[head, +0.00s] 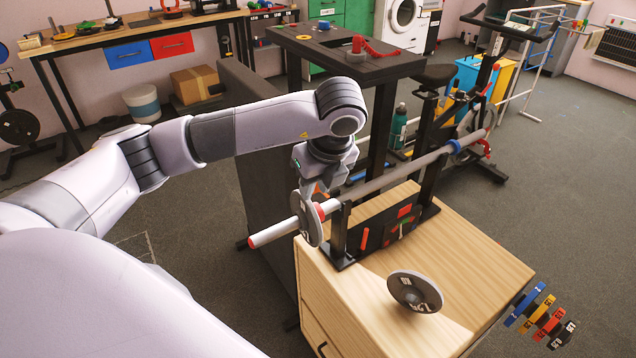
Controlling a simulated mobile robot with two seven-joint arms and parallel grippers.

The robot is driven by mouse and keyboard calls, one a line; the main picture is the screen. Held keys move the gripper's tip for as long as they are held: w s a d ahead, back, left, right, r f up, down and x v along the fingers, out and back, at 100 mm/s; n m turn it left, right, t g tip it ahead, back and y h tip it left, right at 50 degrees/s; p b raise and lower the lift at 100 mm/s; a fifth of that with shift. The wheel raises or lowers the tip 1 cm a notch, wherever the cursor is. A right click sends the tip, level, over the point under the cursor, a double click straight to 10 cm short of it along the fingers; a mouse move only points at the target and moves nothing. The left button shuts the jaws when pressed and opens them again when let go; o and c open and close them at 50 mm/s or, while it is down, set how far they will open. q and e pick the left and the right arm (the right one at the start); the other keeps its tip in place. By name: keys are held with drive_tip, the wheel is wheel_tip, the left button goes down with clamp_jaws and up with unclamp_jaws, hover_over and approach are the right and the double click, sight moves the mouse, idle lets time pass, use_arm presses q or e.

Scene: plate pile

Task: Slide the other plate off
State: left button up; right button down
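A grey weight plate (300,222) hangs upright around the near end of a barbell (385,178), whose white sleeve (270,234) sticks out to the left of it. A red ring shows just right of the plate. My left gripper (313,191) points down at the plate's upper rim, at or touching it. Its fingertips are small and partly hidden, so I cannot tell whether they are closed on the rim. Another grey plate (405,291) rests tilted on the wooden cabinet top (470,275), apart from the bar. My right gripper is not in view.
A black rack (339,240) on the cabinet holds the bar. A blue ring (455,146) sits near the bar's far end. Coloured plates (541,308) hang off the cabinet's right side. A dark table (345,65) stands behind. The cabinet top's right part is clear.

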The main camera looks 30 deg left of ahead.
sight(310, 205)
use_arm(q)
drive_tip(key=b+x, duration=0.4)
drive_tip(key=x, duration=0.3)
drive_tip(key=shift+f+b, duration=0.3)
drive_tip(key=shift+b, duration=0.1)
drive_tip(key=shift+a+f, duration=0.1)
drive_tip(key=shift+f, duration=0.15)
drive_tip(key=shift+w+a+f+b, duration=0.1)
drive_tip(key=shift+f+b, duration=0.2)
drive_tip(key=shift+b, duration=0.25)
clamp_jaws()
idle(0.8)
